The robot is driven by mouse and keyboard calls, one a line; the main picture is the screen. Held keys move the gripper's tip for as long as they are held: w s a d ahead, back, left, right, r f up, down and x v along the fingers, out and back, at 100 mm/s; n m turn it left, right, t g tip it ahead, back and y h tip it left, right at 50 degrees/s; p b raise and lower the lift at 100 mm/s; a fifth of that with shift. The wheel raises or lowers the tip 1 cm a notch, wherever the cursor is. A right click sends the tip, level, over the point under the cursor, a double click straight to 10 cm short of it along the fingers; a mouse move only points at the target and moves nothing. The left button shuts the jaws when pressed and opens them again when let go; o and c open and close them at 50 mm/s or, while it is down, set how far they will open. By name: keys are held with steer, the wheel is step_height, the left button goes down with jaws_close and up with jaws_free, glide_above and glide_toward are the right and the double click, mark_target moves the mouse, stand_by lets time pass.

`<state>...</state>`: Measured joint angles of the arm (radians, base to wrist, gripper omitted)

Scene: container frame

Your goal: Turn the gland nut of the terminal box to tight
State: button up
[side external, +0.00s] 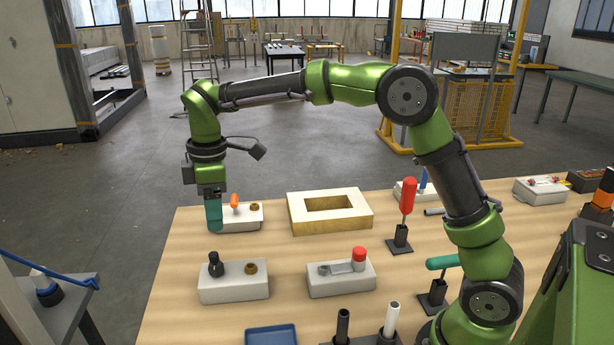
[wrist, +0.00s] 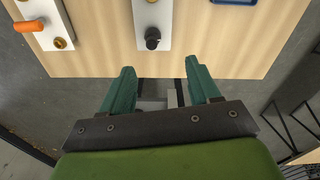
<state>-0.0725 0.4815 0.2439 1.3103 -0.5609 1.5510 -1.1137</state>
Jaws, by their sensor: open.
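Two white boxes carry brass hex nuts, and I cannot tell for certain which is the terminal box. The nearer box (side external: 233,287) has a black knob (side external: 215,265) at its left end and a brass nut (side external: 251,267); its black knob also shows in the wrist view (wrist: 152,38). The farther box (side external: 240,222) has an orange handle (side external: 235,201) and a brass nut (side external: 254,207). That orange handle is at upper left in the wrist view (wrist: 30,25). My gripper (wrist: 160,88) is open and empty, pointing down above the table's edge. In the side view its teal fingers (side external: 214,215) hide the farther box's left end.
A box with a red knob (side external: 359,254) stands to the right. A hollow cream block (side external: 340,222) is behind it. An upright red-handled tool (side external: 407,196), a blue tray (side external: 271,338) and dark and white posts (side external: 391,318) stand around. Bare wood (wrist: 220,45) lies between.

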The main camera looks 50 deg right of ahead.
mark_target(213, 253)
steer(key=w+f+n, duration=0.1)
steer(key=f+n, duration=0.1)
steer(key=f, duration=0.3)
steer(key=f+n, duration=0.2)
steer(key=f, duration=0.2)
steer(key=w+f+n, duration=0.1)
steer(key=f+n, duration=0.1)
steer(key=f, duration=0.3)
steer(key=shift+w+f+g, duration=0.3)
steer(key=shift+f, duration=0.05)
steer(key=c, duration=1)
steer(key=shift+c, duration=0.2)
